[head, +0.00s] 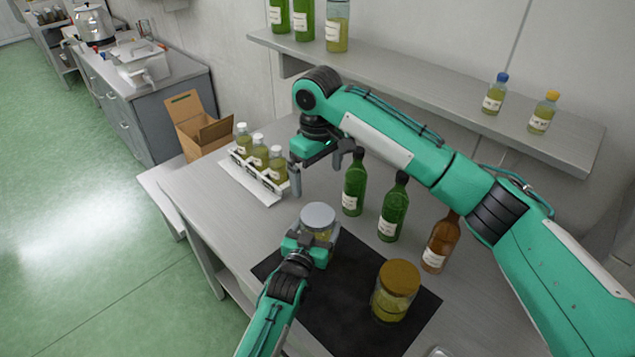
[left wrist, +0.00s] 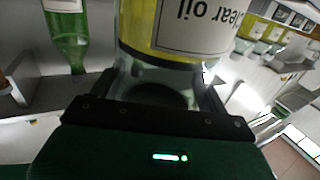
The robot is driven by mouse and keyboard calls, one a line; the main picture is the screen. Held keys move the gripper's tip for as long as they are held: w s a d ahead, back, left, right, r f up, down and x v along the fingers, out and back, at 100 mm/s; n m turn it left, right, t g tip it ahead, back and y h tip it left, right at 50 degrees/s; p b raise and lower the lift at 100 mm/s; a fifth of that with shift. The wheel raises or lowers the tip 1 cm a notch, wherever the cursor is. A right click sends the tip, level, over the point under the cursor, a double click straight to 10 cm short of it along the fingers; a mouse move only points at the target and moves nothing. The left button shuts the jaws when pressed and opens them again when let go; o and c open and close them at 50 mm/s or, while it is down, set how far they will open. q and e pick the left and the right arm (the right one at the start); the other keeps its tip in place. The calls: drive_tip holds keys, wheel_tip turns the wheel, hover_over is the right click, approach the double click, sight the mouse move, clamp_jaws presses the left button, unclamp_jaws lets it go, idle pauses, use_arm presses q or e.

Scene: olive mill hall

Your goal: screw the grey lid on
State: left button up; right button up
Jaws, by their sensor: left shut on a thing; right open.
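The grey lid (head: 318,215) sits on top of a glass jar (head: 326,243) of yellowish oil on the table. I cannot tell how tightly it sits. My left gripper (head: 312,242) is shut on this jar from the near side, below the lid. In the left wrist view the jar (left wrist: 165,70) fills the middle, with a white label reading "ear oil", between the two fingers. My right gripper (head: 318,172) is open and empty, above and a little behind the lid, apart from it.
A jar with a brown-gold lid (head: 397,285) stands on the black mat (head: 340,320). Green bottles (head: 355,185) and a brown bottle (head: 438,245) stand to the right. A white rack (head: 262,178) of small bottles is at the left. A wall shelf (head: 430,95) runs behind my right arm.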

use_arm(q)
drive_tip(key=shift+f, duration=0.1)
drive_tip(key=o, duration=1.9)
drive_tip(key=shift+s, duration=0.1)
drive_tip(key=shift+s+a, duration=0.15)
drive_tip(key=shift+s, duration=0.2)
use_arm(e)
wheel_tip(320, 180, down, 4)
drive_tip(key=b, duration=0.3)
drive_tip(key=shift+r+b, duration=0.25)
drive_tip(key=shift+b, duration=0.05)
use_arm(q)
drive_tip(key=shift+v, duration=6.45)
use_arm(e)
drive_tip(key=shift+f, duration=0.1)
